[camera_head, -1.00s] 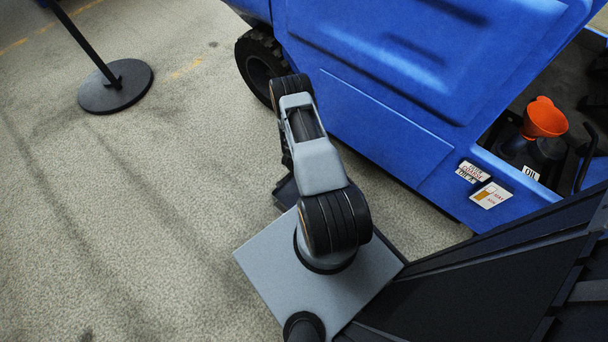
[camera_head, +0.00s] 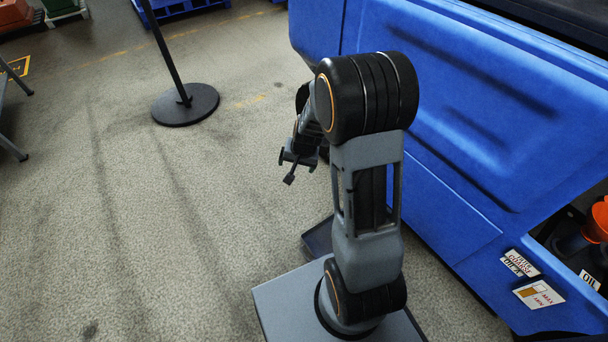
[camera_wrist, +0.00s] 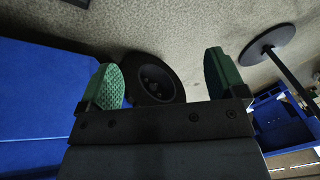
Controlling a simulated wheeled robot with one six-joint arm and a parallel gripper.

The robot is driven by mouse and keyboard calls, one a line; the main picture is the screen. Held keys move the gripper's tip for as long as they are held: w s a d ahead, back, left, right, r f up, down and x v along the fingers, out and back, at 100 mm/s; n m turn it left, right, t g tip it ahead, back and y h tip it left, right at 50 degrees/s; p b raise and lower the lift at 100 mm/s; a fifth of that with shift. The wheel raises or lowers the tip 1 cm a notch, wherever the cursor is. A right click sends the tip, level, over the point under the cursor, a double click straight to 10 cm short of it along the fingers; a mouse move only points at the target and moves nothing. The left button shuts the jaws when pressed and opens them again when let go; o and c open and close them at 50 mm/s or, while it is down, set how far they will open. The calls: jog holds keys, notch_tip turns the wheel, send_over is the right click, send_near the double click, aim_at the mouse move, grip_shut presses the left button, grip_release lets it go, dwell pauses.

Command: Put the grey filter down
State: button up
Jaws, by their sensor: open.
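My gripper (camera_head: 288,168) hangs from my raised arm beside the blue vehicle, above the floor. In the wrist view my gripper (camera_wrist: 163,84) has its two green-padded fingers wide apart, with nothing between them. A black wheel (camera_wrist: 155,80) shows behind the gap, at some distance. I do not see a grey filter in either current view.
The blue vehicle (camera_head: 470,130) fills the right side, with an orange funnel (camera_head: 598,218) in its open bay. A black stand base (camera_head: 185,104) with a post stands on the floor at upper left. The carpet-like floor (camera_head: 150,230) between is mostly clear.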

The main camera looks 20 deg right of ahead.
jog(key=s+a+r+n, duration=0.2)
jog(key=s+r+n, duration=0.1)
jog(key=s+r, duration=0.4)
jog(key=s+a+r+n+h, duration=0.1)
jog(key=s+a+r+n, duration=0.2)
jog(key=s+r, duration=0.5)
jog(key=shift+s+r+n, duration=0.25)
jog(key=shift+s+n, duration=0.05)
jog(key=shift+s, duration=0.35)
